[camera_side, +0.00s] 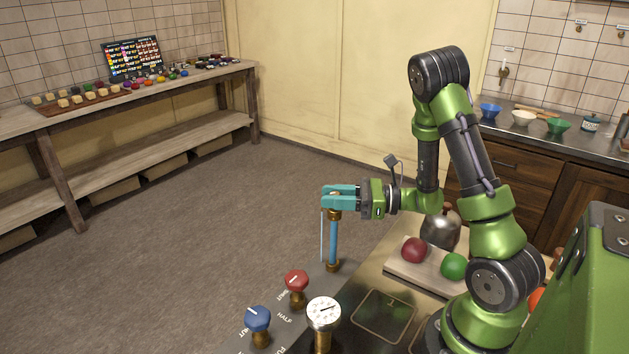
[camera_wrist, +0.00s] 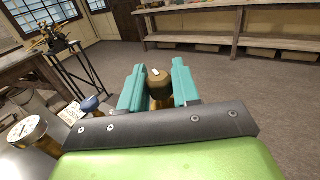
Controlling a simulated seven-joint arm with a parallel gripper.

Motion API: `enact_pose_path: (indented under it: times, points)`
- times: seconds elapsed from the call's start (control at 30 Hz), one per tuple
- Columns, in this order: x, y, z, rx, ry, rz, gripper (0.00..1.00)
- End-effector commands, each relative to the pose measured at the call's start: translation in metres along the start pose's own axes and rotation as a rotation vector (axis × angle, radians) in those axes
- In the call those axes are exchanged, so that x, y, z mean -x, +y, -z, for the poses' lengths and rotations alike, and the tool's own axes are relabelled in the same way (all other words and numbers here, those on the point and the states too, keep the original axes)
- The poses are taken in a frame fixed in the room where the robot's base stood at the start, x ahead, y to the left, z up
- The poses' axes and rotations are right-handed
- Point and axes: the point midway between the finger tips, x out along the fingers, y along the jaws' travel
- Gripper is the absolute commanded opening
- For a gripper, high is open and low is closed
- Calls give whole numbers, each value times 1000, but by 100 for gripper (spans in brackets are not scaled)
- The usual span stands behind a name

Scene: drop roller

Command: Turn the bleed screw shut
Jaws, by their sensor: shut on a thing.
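The bleed screw (camera_wrist: 158,90) is a brass knob with a small pale mark on top. In the side view its brass (camera_side: 334,213) shows just under my fingers, at the top of an upright blue tube (camera_side: 333,242) with a brass foot. My gripper (camera_side: 335,197) reaches in level from the right, with teal fingers. In the wrist view my gripper (camera_wrist: 157,74) has one finger on each side of the brass knob and is shut on it. The fingers hide much of the knob in the side view, so its turn cannot be read there.
A red knob (camera_side: 297,281), a blue knob (camera_side: 257,318) and a white dial gauge (camera_side: 323,312) stand nearby on the panel. A board (camera_side: 398,272) with a red and a green ball lies to the right. A thin upright rod stands left of the tube.

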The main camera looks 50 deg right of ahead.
Motion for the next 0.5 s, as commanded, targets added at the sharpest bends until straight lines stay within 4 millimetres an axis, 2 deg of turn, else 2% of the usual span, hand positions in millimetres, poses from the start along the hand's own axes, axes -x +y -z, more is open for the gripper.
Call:
enact_pose_path:
  times: [0.3, 0.5]
  points:
    - [0, 1, -1, -2, -2, 192, 1]
    - [0, 0, -1, -1, -2, 217, 1]
